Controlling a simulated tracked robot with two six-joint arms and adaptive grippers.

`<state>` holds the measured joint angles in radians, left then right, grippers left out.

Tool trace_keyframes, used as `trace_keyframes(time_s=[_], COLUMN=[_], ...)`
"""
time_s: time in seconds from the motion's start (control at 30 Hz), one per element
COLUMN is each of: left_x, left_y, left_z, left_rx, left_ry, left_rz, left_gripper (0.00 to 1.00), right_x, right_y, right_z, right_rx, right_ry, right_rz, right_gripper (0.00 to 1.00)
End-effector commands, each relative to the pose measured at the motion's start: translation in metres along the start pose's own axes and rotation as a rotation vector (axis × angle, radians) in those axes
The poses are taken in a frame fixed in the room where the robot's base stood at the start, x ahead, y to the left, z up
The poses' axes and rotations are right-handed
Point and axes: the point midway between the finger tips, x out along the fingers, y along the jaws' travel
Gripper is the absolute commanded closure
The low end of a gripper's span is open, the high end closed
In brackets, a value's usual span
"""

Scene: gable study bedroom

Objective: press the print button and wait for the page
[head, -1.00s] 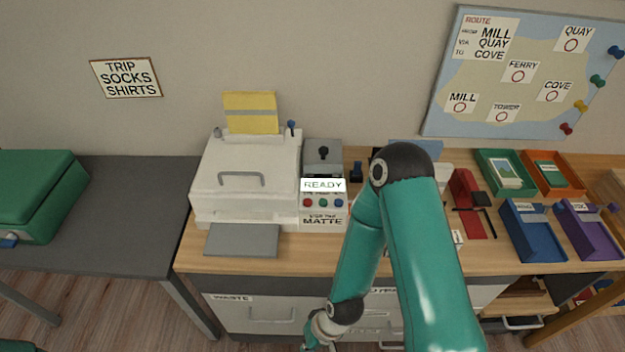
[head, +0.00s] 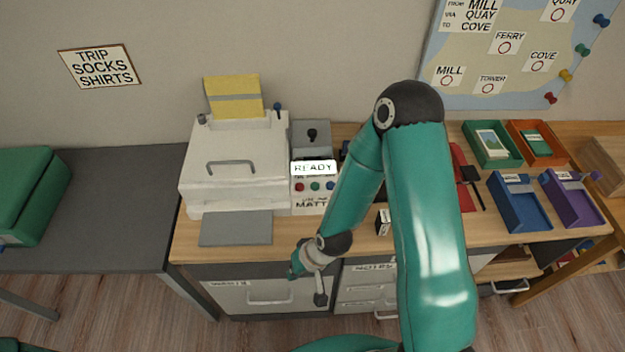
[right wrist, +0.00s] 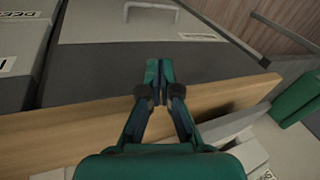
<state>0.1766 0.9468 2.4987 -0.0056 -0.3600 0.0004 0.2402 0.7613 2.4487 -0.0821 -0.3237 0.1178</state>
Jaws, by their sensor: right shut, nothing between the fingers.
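The white printer (head: 235,160) stands on the wooden desk with yellow paper (head: 233,95) upright in its back. A bare grey tray (head: 235,228) is at its front. The control panel beside it has a lit display (head: 314,168) reading READY. Below are a red button (head: 300,187), a green button (head: 315,186) and a blue button (head: 330,186); their labels are too small to read. My right gripper (head: 296,272) is at the desk's front edge, below the panel and apart from it. In the right wrist view its fingers (right wrist: 158,72) are together and empty. My left gripper is out of view.
My right arm covers the middle of the desk (head: 365,245). Blue (head: 525,216) and purple (head: 572,208) trays are at right, with green (head: 489,157) and orange (head: 540,157) ones behind. The dark side table (head: 110,215) at left has a bare top around a green case (head: 22,195).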

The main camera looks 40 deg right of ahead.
Motion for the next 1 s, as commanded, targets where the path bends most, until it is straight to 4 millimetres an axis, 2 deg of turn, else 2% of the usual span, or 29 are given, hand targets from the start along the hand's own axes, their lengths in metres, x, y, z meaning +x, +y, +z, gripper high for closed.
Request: trace_keyframes(time_s=[0.03,0.2,0.3,0.4,0.5,0.67,1.0], left_x=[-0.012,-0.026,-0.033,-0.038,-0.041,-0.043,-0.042], left_y=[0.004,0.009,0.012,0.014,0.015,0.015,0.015], left_z=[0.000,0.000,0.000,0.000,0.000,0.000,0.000], left_rx=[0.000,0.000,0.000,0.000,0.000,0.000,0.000], left_ry=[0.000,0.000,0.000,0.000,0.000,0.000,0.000], left_rz=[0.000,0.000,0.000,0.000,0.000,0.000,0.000], left_gripper=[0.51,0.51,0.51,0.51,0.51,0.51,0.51], right_x=[-0.028,-0.102,-0.147,-0.186,-0.213,-0.232,-0.232], right_y=[-0.002,0.003,0.007,0.011,0.015,0.018,0.018], right_z=[-0.030,-0.112,-0.149,-0.174,-0.190,-0.200,-0.201], right_rx=[0.029,0.135,0.183,0.222,0.248,0.267,0.269], right_ry=[0.072,0.284,0.392,0.478,0.537,0.578,0.580], right_rz=[-0.006,-0.028,-0.040,-0.050,-0.058,-0.064,-0.064], right_gripper=[1.00,1.00,1.00,1.00,1.00,1.00,1.00])
